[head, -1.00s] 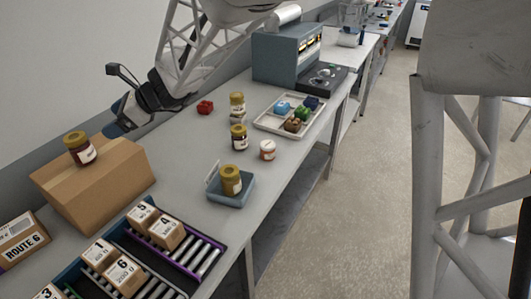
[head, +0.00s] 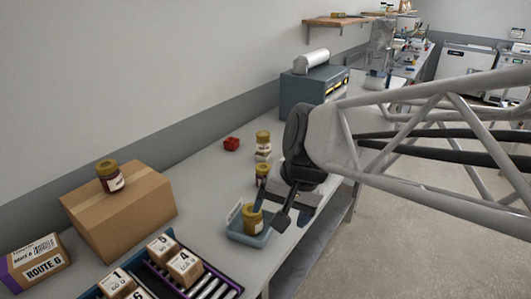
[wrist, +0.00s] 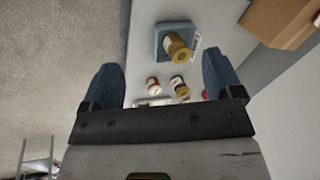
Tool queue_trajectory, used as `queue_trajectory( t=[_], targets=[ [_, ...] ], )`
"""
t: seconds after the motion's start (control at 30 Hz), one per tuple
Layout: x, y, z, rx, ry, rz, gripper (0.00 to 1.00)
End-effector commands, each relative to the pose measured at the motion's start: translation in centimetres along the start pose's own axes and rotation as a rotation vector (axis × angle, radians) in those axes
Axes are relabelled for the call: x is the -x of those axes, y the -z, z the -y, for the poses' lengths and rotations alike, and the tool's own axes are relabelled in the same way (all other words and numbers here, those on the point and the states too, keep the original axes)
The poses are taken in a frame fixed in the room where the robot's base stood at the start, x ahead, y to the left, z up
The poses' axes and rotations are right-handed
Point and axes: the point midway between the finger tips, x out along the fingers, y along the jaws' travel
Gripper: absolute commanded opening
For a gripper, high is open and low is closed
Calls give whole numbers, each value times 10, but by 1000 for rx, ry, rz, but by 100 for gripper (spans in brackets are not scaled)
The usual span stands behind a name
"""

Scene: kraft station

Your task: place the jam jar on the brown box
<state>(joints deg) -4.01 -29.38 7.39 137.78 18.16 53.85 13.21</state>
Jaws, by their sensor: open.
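A jam jar (head: 111,178) with a gold lid stands upright on top of the brown box (head: 135,215) at the left. Another gold-lidded jar (head: 252,220) stands in a small blue tray (head: 232,230); in the wrist view this jar (wrist: 178,47) and tray (wrist: 157,30) lie beyond my fingers. More gold-lidded jars stand behind, one (head: 263,141) on a small white-sided item and one (head: 262,172) partly hidden by my gripper. My gripper (head: 274,208) is open and empty, close to the tray jar in the head view, with its fingers (wrist: 163,70) spread wide.
A red block (head: 231,144) lies near the wall. A grey-blue machine (head: 310,92) stands further back. Small numbered cartons (head: 185,267) sit on rollers in front, and a Route 6 box (head: 37,263) is at far left.

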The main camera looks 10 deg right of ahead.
Motion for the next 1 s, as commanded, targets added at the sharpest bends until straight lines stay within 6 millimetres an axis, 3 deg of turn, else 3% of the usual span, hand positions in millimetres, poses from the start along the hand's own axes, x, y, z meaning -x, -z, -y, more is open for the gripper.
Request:
queue_trajectory(
  t=[0.1, 0.33, 0.5, 1.0],
  targets=[
    [8, -18, -38, 127, -96, -49, 85],
    [17, -40, -83, 297, -234, -91, 85],
    [18, -44, -93, 336, -267, -96, 85],
    [18, -44, -93, 336, -267, -96, 85]
  ],
)
